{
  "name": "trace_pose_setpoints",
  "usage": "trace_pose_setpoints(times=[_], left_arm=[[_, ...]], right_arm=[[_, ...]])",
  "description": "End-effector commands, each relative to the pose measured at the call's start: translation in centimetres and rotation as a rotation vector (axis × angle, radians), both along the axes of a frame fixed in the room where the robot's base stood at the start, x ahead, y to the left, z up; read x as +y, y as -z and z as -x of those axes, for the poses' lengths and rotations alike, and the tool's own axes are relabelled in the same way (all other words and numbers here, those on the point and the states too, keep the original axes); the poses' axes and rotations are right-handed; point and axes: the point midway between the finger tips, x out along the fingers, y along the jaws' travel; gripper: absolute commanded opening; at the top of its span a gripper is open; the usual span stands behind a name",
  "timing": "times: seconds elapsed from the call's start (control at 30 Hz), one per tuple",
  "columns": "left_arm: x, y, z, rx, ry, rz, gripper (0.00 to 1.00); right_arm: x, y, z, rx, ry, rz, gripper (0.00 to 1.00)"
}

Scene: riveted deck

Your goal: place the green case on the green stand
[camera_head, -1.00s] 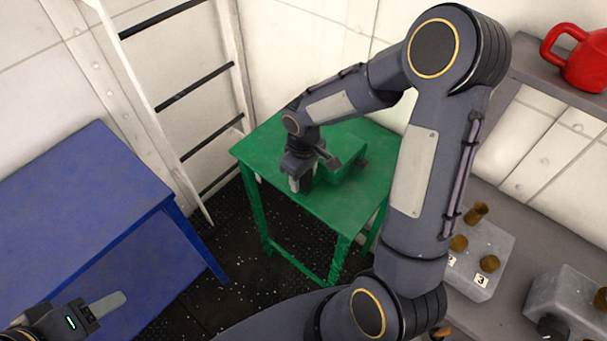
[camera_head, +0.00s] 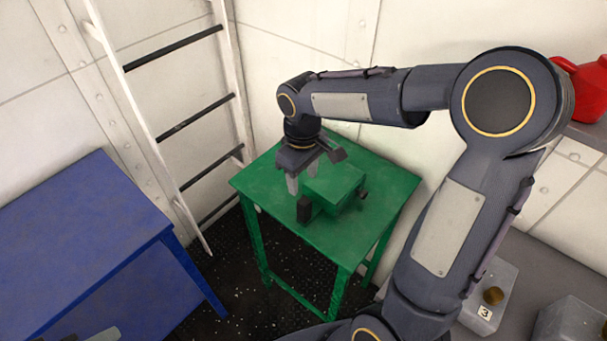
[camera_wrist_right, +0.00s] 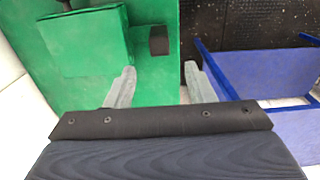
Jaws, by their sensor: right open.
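The green case (camera_head: 338,181) is a boxy block with a dark block-like part on its near side. It appears to rest on top of the green stand (camera_head: 385,215), a square table with legs. In the right wrist view the case (camera_wrist_right: 85,42) lies upper left on the green top, its dark part (camera_wrist_right: 158,40) sticking out. My right gripper (camera_head: 303,183) is open and empty, above and beside the case; its fingers (camera_wrist_right: 160,85) are spread apart and clear of the dark part. Only a bit of my left gripper (camera_head: 105,334) shows at the bottom left edge.
A blue table (camera_head: 80,230) stands at left, and a white ladder (camera_head: 190,120) leans at the wall behind. A grey counter (camera_head: 535,255) at right holds grey blocks, one labelled 3 (camera_head: 488,300), and a red can (camera_head: 590,90) sits on a shelf.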

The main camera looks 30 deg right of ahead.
Motion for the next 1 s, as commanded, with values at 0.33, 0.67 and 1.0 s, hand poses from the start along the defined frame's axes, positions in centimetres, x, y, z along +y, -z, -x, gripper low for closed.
trace_pose_setpoints(times=[0.33,0.67,1.0], left_arm=[[0.0,0.0,0.0,0.000,0.000,0.000,0.53],[0.0,0.0,0.0,0.000,0.000,0.000,0.53],[0.0,0.0,0.0,0.000,0.000,0.000,0.53]], right_arm=[[-0.5,-4.4,7.7,-0.145,0.192,-0.138,0.49],[1.9,-4.6,17.1,-0.357,0.474,-0.402,0.49],[2.7,-4.2,18.3,-0.395,0.526,-0.460,0.49]])
